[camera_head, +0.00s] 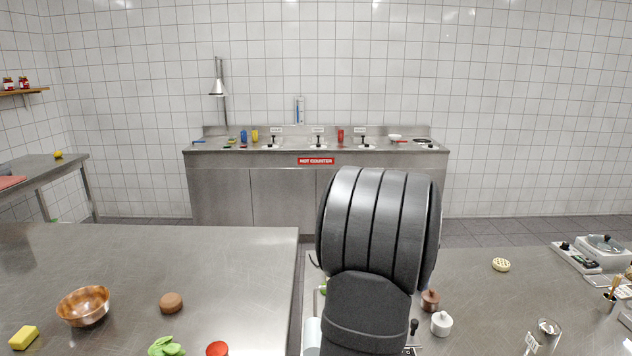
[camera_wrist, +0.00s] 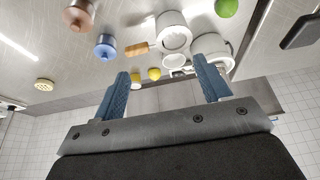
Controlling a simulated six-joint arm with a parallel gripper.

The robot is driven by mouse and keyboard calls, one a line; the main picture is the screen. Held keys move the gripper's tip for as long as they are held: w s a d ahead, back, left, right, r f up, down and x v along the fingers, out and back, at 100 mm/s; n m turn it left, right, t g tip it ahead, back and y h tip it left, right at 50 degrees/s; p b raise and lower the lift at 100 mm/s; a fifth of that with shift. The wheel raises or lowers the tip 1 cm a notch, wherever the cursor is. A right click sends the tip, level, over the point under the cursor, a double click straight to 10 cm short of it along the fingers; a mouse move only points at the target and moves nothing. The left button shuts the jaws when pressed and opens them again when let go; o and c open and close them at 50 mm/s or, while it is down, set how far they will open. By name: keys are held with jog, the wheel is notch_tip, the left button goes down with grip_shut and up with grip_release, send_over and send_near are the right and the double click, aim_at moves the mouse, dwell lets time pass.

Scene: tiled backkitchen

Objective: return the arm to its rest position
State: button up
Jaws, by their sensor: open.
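My gripper (camera_wrist: 165,86) shows in the wrist view with its two blue fingers spread wide apart and nothing between them. The wrist view is tilted, with the work surface along the top and wall tiles at the lower edges. In the head view my dark arm stands upright right of centre, and my gripper is hidden from sight there.
Beyond the fingers in the wrist view are a white saucepan (camera_wrist: 172,38), a green fruit (camera_wrist: 227,7) and a copper-coloured pot (camera_wrist: 79,14). A copper bowl (camera_head: 84,306) and brown patty (camera_head: 171,302) sit on the left counter (camera_head: 200,255). A hot counter (camera_head: 220,185) stands behind.

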jog(key=w+a+n+y, duration=0.1)
jog(key=w+a+n, duration=0.1)
jog(key=a, duration=1)
jog(key=shift+w, duration=0.2)
jog(key=shift+o, duration=0.2)
